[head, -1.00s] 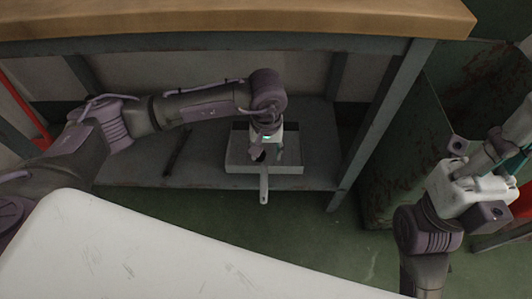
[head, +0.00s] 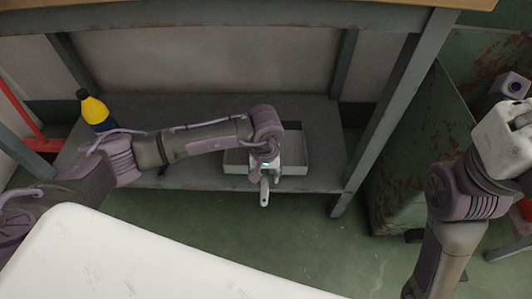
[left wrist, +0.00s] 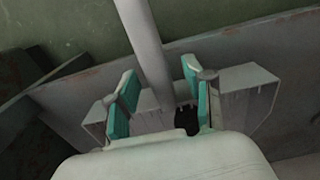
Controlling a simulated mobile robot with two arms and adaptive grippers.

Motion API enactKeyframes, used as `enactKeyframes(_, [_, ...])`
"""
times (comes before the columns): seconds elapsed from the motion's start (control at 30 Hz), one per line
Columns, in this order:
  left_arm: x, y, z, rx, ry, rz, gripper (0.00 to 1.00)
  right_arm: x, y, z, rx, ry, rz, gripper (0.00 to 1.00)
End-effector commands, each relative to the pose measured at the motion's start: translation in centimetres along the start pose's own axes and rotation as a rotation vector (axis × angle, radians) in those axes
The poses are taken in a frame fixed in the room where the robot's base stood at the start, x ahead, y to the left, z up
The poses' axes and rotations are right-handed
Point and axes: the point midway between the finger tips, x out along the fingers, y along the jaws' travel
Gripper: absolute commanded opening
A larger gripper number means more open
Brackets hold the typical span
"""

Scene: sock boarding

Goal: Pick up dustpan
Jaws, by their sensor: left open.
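The dustpan (head: 298,160) is a light grey tray on the low shelf, with a pale handle (head: 264,192) sticking out past the shelf's front edge. My left gripper (head: 265,172) is over the handle end of the pan and hides part of it. In the left wrist view, the left gripper (left wrist: 160,75) is open. Its teal-padded fingers stand on either side of the dustpan's handle (left wrist: 145,38), apart from it as far as I can see. My right gripper (head: 508,125) is at the right edge, partly cut off; its fingers do not show clearly.
A table leg (head: 395,110) rises right of the dustpan. A rusty green panel (head: 410,165) stands further right. The green floor (head: 330,245) in front is clear.

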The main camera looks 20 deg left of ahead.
Motion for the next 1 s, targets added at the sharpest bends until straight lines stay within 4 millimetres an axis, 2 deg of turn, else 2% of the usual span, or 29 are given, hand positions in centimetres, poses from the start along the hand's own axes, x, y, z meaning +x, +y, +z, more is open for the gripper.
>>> enactKeyframes(0.23, [0.04,0.01,-0.03,0.0,0.0,0.001,0.5,0.14,-0.01,-0.03,0.0,0.002,-0.001,0.0])
enactKeyframes(0.53, [0.03,0.01,-0.03,0.0,0.0,0.0,0.0,0.12,-0.01,-0.03,0.0,0.003,-0.001,0.0])
enactKeyframes(1.0, [-0.36,0.03,-0.1,0.0,0.002,0.001,0.0,0.34,0.0,-0.02,0.0,0.004,-0.001,0.0])
